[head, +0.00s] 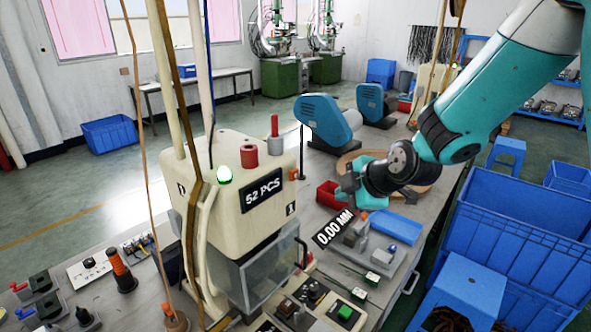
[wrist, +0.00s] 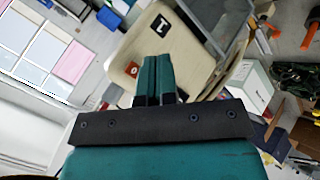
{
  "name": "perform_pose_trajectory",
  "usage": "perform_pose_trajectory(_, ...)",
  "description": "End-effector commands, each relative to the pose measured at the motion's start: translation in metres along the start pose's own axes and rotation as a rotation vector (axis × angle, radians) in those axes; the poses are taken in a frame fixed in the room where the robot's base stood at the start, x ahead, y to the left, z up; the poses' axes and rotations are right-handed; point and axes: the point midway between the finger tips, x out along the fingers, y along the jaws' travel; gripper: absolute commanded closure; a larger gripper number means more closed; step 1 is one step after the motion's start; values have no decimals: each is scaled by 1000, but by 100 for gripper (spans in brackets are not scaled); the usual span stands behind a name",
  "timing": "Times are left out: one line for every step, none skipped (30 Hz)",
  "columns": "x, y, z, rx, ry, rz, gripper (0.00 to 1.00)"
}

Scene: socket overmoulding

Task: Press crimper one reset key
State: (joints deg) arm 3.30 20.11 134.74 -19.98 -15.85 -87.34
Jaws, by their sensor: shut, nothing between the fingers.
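The cream machine with a "52 PCS" sign (head: 228,190) stands on the bench left of centre; I take it as the crimper. A small orange-red part (head: 293,174) sits on its right side. In the wrist view, a red-orange square with a pale centre (wrist: 132,69) shows on a cream housing (wrist: 180,60), just left of the fingertips; it may be the reset key, but I cannot read a label. My gripper (head: 346,191) is shut and empty, to the right of the machine with a gap. In the wrist view its teal fingers (wrist: 158,62) point at the housing.
A "0.00 MM" gauge (head: 333,228) and a blue tray (head: 397,226) lie below my gripper. A red bin (head: 328,194) is close by. Blue-sided machines (head: 328,122) stand behind. Blue crates (head: 520,230) stand right of the bench. Cables and posts rise at the left.

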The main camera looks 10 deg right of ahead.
Motion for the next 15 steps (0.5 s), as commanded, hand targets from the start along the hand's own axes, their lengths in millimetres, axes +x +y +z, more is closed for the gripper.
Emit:
perform_pose_trajectory(0,0,0,0,0,0,100)
perform_pose_trajectory(0,0,0,0,0,0,100)
perform_pose_trajectory(0,0,-1,0,1,-1,100)
perform_pose_trajectory(1,0,-1,0,1,-1,100)
perform_pose_trajectory(1,1,-2,0,1,-1,100)
perform_pose_trajectory(2,2,-3,-1,2,-2,100)
perform_pose_trajectory(3,3,-4,-1,2,-2,100)
perform_pose_trajectory(5,5,-5,0,1,-1,100)
perform_pose_trajectory(7,7,-7,0,1,-2,100)
perform_pose_trajectory(10,8,-9,-1,1,-3,100)
perform_pose_trajectory(12,11,-11,-2,2,-3,100)
perform_pose_trajectory(16,14,-14,-1,3,-3,100)
perform_pose_trajectory(19,15,-17,0,3,-3,100)
perform_pose_trajectory(22,18,-19,-2,3,-2,100)
perform_pose_trajectory(26,21,-22,-1,2,-3,100)
